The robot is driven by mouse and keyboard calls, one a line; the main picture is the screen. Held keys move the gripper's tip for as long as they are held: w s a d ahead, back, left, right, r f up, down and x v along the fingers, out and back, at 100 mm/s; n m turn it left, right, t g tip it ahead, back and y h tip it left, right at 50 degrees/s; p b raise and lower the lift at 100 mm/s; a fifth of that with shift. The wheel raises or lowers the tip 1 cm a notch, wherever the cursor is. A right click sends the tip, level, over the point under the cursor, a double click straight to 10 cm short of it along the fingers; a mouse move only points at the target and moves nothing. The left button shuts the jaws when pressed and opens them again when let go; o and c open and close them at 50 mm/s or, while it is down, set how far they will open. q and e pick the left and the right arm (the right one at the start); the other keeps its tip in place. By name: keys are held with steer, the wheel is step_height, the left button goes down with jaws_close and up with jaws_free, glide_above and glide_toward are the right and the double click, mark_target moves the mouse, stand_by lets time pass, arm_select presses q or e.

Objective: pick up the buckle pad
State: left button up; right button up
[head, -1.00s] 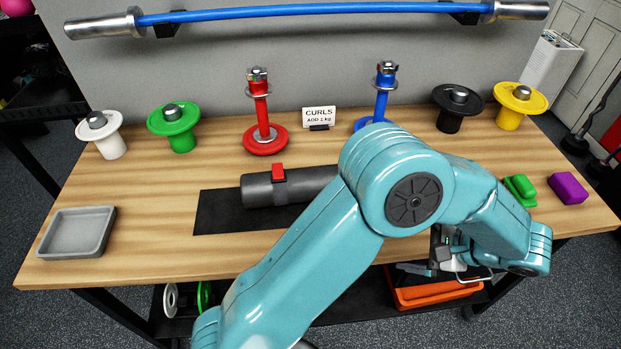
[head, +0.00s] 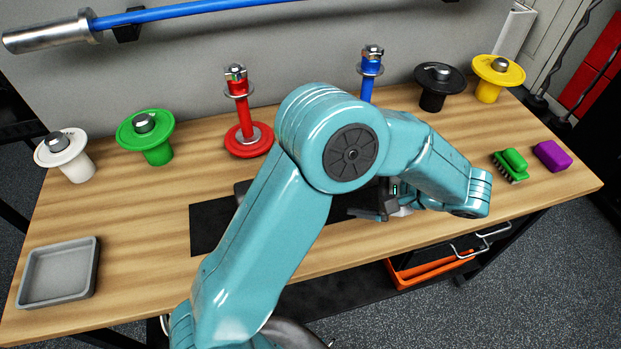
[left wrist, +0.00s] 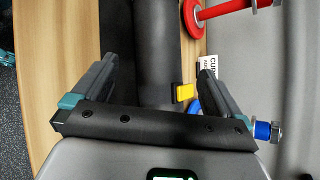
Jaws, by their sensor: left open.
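The buckle pad (left wrist: 155,40) is a dark grey roll with a yellow buckle (left wrist: 184,92), seen between my left gripper's fingers in the left wrist view. In the head view my left arm hides nearly all of it; only a sliver of its left end (head: 241,187) shows. My left gripper (left wrist: 156,70) is open, its fingers spread to either side of the roll with nothing gripped. In the head view the left gripper (head: 385,203) is partly hidden by its own arm, above the table's front part. My right gripper is not in view.
A black mat (head: 208,235) lies on the wooden table. A red post (head: 240,110) and a blue post (head: 368,80) stand behind. A grey tray (head: 30,300) is at the left; a green brush (head: 510,162) and a purple block (head: 553,156) are at the right.

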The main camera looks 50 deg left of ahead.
arm_select(q)
steer(key=x, duration=0.5)
steer(key=shift+a+f, duration=0.15)
steer(key=shift+a, duration=0.05)
steer(key=shift+s+a+f+p, duration=0.1)
steer(key=shift+a+p, duration=0.05)
steer(key=shift+p, duration=0.25)
steer(key=p+x, duration=0.1)
steer(key=x, duration=0.4)
steer(key=shift+f, duration=0.1)
steer(key=shift+c, duration=0.3)
steer(key=c, duration=0.8)
